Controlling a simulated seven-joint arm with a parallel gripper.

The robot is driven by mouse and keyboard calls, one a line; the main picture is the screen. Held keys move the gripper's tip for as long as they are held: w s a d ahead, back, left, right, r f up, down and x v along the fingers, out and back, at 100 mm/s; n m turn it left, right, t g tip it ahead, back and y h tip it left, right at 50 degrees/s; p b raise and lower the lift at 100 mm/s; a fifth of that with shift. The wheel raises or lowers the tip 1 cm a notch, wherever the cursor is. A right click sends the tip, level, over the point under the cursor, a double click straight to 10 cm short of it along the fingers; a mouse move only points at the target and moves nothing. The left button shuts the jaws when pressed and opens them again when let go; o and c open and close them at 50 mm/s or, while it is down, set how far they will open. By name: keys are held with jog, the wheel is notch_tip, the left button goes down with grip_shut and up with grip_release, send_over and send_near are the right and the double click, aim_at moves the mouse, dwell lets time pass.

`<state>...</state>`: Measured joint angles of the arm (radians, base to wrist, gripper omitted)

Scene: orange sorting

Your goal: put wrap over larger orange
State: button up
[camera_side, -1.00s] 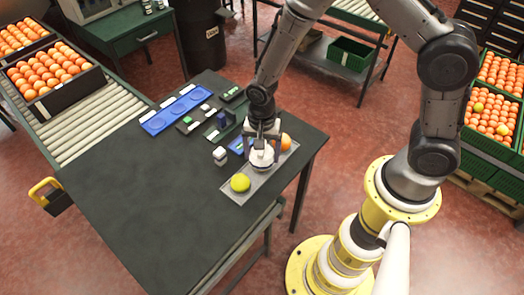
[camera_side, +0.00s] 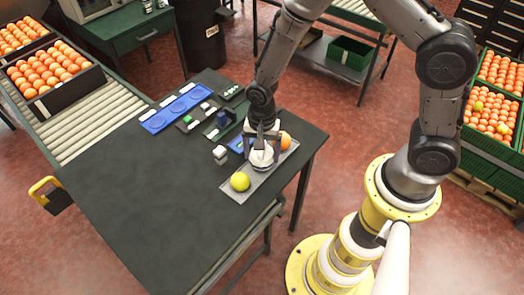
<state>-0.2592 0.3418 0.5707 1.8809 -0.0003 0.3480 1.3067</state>
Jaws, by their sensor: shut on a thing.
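A grey tray (camera_side: 228,193) lies near the right edge of the dark table. A yellow-green fruit (camera_side: 240,181) sits at its near end and an orange (camera_side: 285,141) at its far end, partly behind my gripper. My gripper (camera_side: 262,146) points down over the middle of the tray, between the two fruits. It is shut on a white rounded thing, likely the wrap (camera_side: 262,158), which is at or just above the tray. Whether anything is under the white thing is hidden.
A small white-and-dark block (camera_side: 220,155) stands left of the tray. Dark trays with small items and a blue tray with round recesses (camera_side: 176,112) lie at the back of the table (camera_side: 140,195). The table's front left is clear.

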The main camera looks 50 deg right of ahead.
jog(key=shift+f, duration=0.15)
jog(key=o, duration=1)
jog(key=shift+o, duration=0.2)
jog(key=shift+r, duration=4)
jog(key=shift+d, duration=0.1)
